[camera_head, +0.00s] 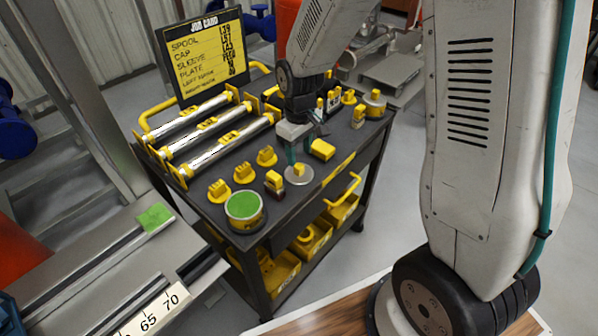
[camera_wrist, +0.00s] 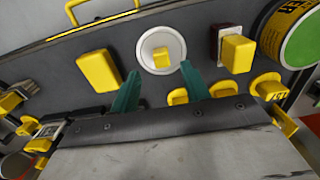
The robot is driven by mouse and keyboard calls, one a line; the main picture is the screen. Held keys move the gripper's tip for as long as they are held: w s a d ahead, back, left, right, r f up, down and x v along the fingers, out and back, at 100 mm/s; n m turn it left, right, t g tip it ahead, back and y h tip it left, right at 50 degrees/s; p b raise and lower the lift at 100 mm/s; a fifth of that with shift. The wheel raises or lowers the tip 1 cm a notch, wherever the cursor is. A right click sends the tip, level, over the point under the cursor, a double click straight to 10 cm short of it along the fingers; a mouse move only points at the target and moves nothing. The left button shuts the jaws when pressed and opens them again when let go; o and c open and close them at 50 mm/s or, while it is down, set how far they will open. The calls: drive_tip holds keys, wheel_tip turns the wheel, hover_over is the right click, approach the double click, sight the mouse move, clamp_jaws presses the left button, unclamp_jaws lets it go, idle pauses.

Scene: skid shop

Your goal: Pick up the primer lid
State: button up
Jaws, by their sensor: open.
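The primer lid, seen as a round silver disc with a yellow block-shaped knob, lies flat on the cart top near its front edge (camera_head: 299,178). It also shows at the upper middle of the wrist view (camera_wrist: 161,56). My gripper (camera_head: 302,152) is above the lid, pointing down. In the wrist view its two teal fingertips (camera_wrist: 161,70) are apart and empty, on either side of the knob's near end as pictured. The exact height gap between the fingers and the knob cannot be told. A can with a green top (camera_head: 244,206) stands to the left.
A dark block with a yellow top (camera_head: 274,182) stands close left of the lid. A yellow block (camera_head: 322,149) lies close right. Several yellow holders and silver tubes (camera_head: 215,132) sit behind. The job card board (camera_head: 205,55) rises at the back; a yellow handle (camera_head: 343,190) projects in front.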

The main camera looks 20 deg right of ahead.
sight(299, 166)
wheel_tip(299, 166, down, 5)
drive_tip(key=shift+a+r, duration=0.1)
drive_tip(key=shift+r, duration=0.1)
drive_tip(key=shift+c, duration=0.3)
clamp_jaws()
drive_tip(key=shift+r, duration=0.15)
